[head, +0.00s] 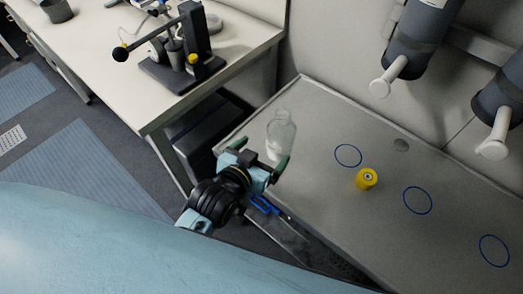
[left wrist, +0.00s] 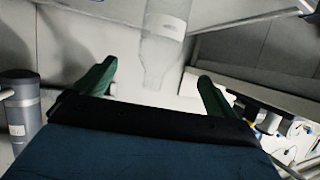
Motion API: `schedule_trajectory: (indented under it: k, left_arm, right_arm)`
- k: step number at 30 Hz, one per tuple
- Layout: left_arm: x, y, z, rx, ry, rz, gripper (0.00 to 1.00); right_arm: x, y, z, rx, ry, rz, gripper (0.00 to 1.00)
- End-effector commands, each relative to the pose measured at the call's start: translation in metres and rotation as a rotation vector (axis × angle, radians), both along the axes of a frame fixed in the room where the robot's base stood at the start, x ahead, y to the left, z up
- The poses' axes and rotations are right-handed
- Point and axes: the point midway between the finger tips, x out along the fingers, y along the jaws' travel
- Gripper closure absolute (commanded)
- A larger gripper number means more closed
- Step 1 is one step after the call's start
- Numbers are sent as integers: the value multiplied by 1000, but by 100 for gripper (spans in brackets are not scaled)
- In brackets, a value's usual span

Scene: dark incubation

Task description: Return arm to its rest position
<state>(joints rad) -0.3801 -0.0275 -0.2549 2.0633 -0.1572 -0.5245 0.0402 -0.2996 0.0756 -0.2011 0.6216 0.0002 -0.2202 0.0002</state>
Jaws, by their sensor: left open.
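My left gripper (head: 258,155) is open at the left end of the grey work surface (head: 318,190). A clear bottle (head: 281,136) with a pale label stands upright just beyond its fingertips, apparently on that surface. In the left wrist view my two green fingers (left wrist: 155,82) are spread wide. The bottle (left wrist: 165,42) shows between and beyond them with its neck toward me, with clear space on either side. I cannot tell how far its neck reaches between the fingers. My right gripper is not in view.
A yellow cap-like object (head: 366,179) sits among several blue rings on the work surface. Dark cylinders with white ends (head: 412,50) hang at the upper right. A white desk (head: 110,55) with a black stand (head: 190,50) is at the upper left.

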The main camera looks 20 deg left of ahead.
Motion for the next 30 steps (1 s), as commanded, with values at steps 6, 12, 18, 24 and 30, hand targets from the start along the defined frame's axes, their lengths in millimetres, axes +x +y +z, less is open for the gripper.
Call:
schedule_trajectory:
  k: [6,12,18,24,30]
  left_arm:
    - [0,0,0,0,0,0,6]
    - [0,1,-1,1,4,1,6]
    - [-22,20,-13,33,143,19,6]
    - [-79,57,-29,96,438,41,6]
    - [-125,78,-31,139,640,44,6]
  right_arm:
    - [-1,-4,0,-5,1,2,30]
    - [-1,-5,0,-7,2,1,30]
    - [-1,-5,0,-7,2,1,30]
    - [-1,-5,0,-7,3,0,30]
    - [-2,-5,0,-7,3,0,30]
